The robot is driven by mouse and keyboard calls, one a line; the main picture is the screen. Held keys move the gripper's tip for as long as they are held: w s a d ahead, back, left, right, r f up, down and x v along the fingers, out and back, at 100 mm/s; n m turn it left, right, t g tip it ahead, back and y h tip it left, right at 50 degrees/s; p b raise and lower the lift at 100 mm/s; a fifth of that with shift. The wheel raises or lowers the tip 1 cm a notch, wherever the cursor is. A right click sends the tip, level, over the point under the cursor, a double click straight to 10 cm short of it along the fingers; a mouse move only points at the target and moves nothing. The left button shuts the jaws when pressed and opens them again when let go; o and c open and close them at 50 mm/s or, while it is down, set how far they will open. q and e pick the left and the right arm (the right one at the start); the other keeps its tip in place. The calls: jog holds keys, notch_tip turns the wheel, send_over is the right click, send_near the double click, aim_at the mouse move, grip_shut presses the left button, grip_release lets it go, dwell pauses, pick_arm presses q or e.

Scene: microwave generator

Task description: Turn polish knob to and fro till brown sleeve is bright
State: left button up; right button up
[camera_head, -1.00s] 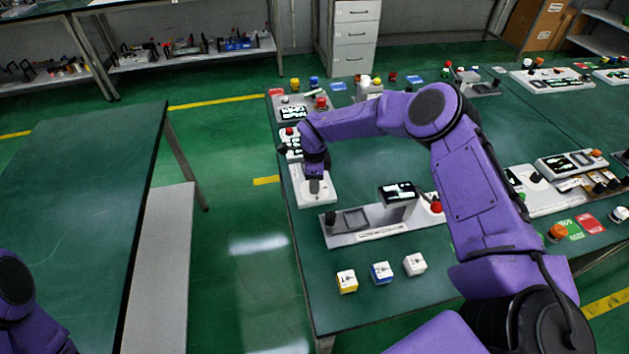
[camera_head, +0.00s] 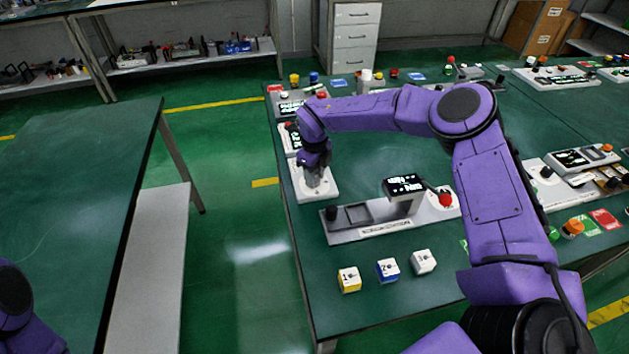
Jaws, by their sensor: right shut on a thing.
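My right gripper (camera_head: 314,182) points down over a white plate (camera_head: 328,191) at the left edge of the green table. It is shut on a small part on that plate, most likely the polish knob, which the fingers mostly hide. I cannot read a label there. No brown sleeve can be made out for certain in this view. My left gripper is out of view; only part of my left arm shows at the lower left.
A grey device (camera_head: 345,237) with a black display (camera_head: 404,184) and a red knob (camera_head: 446,199) stands nearby. Three cubes (camera_head: 388,270) lie in front of it. Several control boxes fill the back and right. A bare table (camera_head: 75,190) stands at left.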

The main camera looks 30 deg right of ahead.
jog(key=m+b, duration=0.2)
jog(key=m, duration=0.1)
jog(key=shift+f, duration=0.1)
jog(key=shift+m+b, duration=0.85)
jog(key=shift+m, duration=0.55)
jog(key=shift+r, duration=0.2)
jog(key=o, duration=1)
jog(key=shift+o, duration=0.2)
notch_tip(320, 180, up, 10)
jog(key=b, duration=0.1)
jog(key=shift+r, duration=0.2)
